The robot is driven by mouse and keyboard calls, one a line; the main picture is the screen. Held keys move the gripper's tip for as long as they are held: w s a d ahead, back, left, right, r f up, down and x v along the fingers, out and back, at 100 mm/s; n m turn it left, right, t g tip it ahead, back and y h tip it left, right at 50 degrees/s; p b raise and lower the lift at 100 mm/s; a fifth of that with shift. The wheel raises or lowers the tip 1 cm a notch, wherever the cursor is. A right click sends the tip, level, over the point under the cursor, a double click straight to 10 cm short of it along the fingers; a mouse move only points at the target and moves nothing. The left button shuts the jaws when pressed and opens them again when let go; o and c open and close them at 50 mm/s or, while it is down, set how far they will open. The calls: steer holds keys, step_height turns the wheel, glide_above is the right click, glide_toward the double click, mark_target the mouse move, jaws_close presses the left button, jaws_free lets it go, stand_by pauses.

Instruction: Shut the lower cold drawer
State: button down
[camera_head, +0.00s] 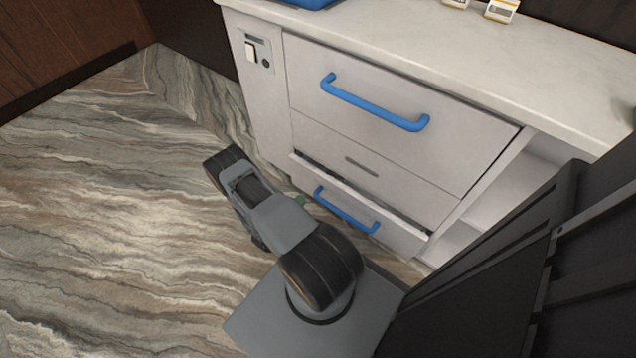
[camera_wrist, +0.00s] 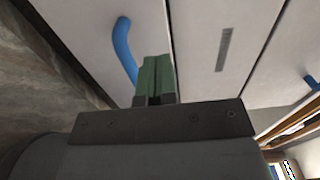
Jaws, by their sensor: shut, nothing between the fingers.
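The lower cold drawer (camera_head: 385,225) stands slightly open, with a dark narrow gap along its top edge. Its blue bar handle (camera_head: 346,211) is on the white front; a blue handle also shows in the wrist view (camera_wrist: 123,48). My gripper (camera_head: 300,200) is at the left end of that handle, mostly hidden behind my arm. In the wrist view its green fingers (camera_wrist: 155,80) are together and empty, close beside the blue handle. I cannot tell whether they touch the handle or the drawer front.
The upper drawer (camera_head: 400,140) looks closed, with a larger blue handle (camera_head: 375,103). A vented panel (camera_head: 362,168) lies between the drawers. Open shelves (camera_head: 500,205) are to the right. The white counter top (camera_head: 420,45) is above. The marbled floor (camera_head: 110,200) at left is clear.

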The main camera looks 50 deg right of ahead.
mark_target(322, 178)
steer(key=d+b, duration=0.2)
steer(key=d, duration=0.9)
